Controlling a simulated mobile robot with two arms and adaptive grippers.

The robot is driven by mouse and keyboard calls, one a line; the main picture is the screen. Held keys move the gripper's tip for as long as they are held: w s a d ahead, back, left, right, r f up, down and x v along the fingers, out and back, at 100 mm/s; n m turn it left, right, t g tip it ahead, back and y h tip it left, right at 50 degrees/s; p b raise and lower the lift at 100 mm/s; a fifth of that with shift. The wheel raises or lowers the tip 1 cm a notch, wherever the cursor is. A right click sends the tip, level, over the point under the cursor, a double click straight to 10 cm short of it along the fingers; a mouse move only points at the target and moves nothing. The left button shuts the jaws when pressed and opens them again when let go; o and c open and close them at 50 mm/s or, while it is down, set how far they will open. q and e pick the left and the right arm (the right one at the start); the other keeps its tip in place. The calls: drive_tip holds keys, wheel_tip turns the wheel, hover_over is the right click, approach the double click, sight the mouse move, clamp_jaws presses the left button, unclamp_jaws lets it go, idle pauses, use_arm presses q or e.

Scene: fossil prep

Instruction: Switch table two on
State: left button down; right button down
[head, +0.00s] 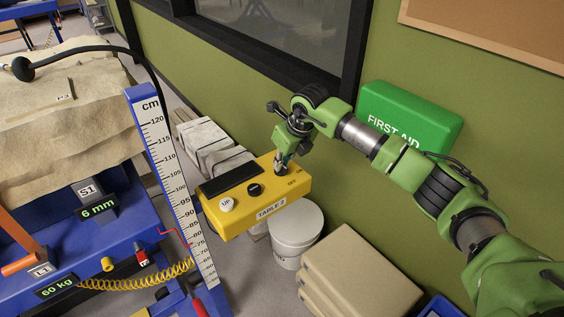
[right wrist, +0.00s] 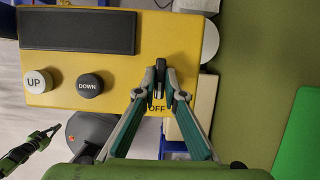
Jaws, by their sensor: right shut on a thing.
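The yellow control box (head: 225,217), labelled TABLE 2, is mounted near the green wall. It has a dark, blank display (head: 232,178), a white UP button (head: 227,204), a black DOWN button (head: 254,189) and a black switch knob (right wrist: 160,70). My right gripper (head: 281,165) is shut on the knob, with a finger on each side. In the right wrist view, a white mark on the knob faces the OFF label. The ON label is at the box's far right corner in the head view. Part of my left gripper (right wrist: 50,132) shows at the right wrist view's left edge; its jaws are unclear.
A blue lift table (head: 100,240) with a jacketed block (head: 60,100) and a cm scale post (head: 165,150) stands left. A white bucket (head: 296,230) and tan boxes (head: 355,270) are below the control box. A green first aid box (head: 410,115) hangs near my right arm.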

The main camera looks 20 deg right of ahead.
drive_tip(key=shift+w+d+f+n+y+b, duration=0.1)
drive_tip(key=shift+n+y+b, duration=0.4)
drive_tip(key=shift+n+b, duration=0.75)
drive_tip(key=n+g+y+b, duration=0.1)
drive_tip(key=n+b, duration=0.1)
drive_tip(key=n, duration=0.1)
drive_tip(key=shift+n, duration=0.25)
drive_tip(key=n+g+b, duration=0.1)
drive_tip(key=n, duration=0.1)
drive_tip(key=shift+w+n+y, duration=0.15)
drive_tip(key=shift+n+y, duration=0.15)
drive_tip(key=shift+d+r+n+g+b, duration=0.15)
drive_tip(key=shift+n+g+b, duration=0.5)
drive_tip(key=shift+n, duration=0.85)
drive_tip(key=c, duration=2.1)
unclamp_jaws()
drive_tip(key=shift+c, duration=0.2)
